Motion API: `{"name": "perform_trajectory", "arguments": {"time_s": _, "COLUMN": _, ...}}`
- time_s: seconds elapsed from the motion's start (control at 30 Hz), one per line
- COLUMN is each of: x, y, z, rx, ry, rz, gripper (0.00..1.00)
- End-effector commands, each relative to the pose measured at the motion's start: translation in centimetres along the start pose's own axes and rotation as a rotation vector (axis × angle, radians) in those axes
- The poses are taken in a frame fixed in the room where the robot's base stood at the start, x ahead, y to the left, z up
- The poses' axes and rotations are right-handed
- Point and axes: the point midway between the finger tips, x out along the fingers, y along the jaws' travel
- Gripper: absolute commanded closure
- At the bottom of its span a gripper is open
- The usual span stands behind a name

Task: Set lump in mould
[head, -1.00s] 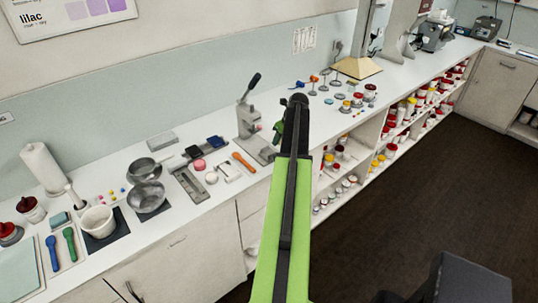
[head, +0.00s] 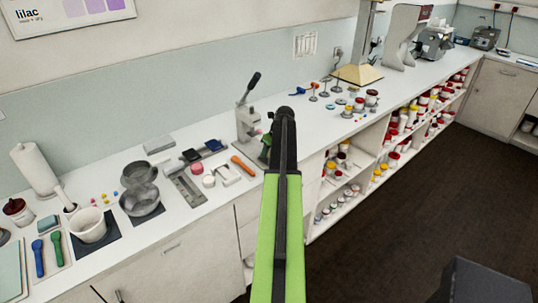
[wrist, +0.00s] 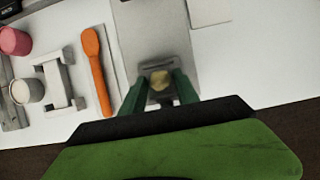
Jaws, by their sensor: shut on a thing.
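In the wrist view, my gripper (wrist: 160,88) has its green fingers closed around a small tan-yellow lump (wrist: 160,79). The lump is over the grey base plate (wrist: 152,35) of the hand press. A small grey block shows just around and below the lump; I cannot tell whether it is the mould, or whether the lump touches it. In the head view, my gripper (head: 265,152) is at the front of the lever press (head: 247,122), partly hidden by my green arm. The lump is not discernible there.
Left of the press are an orange spoon (wrist: 97,70), a white stand (wrist: 59,80), a small white-topped pot (wrist: 27,90) and a pink pot (wrist: 14,41). Open shelves of jars (head: 345,180) are to the right. The counter's front edge runs close below my gripper.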

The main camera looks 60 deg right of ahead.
Motion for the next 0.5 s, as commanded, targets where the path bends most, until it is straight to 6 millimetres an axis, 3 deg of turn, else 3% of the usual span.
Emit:
{"name": "perform_trajectory", "arguments": {"time_s": 0.1, "x": 0.39, "y": -0.02, "z": -0.18, "rx": 0.0, "ry": 0.0, "rz": 0.0, "gripper": 1.0}}
{"name": "perform_trajectory", "arguments": {"time_s": 0.13, "x": 0.36, "y": -0.03, "z": -0.17, "rx": 0.0, "ry": 0.0, "rz": 0.0, "gripper": 0.62}}
{"name": "perform_trajectory", "arguments": {"time_s": 0.2, "x": 0.24, "y": -0.03, "z": -0.13, "rx": 0.0, "ry": 0.0, "rz": 0.0, "gripper": 0.52}}
{"name": "perform_trajectory", "arguments": {"time_s": 0.3, "x": 0.24, "y": -0.04, "z": -0.14, "rx": 0.001, "ry": 0.0, "rz": 0.0, "gripper": 0.41}}
{"name": "perform_trajectory", "arguments": {"time_s": 0.5, "x": 0.23, "y": -0.06, "z": -0.15, "rx": 0.001, "ry": 0.0, "rz": 0.0, "gripper": 0.41}}
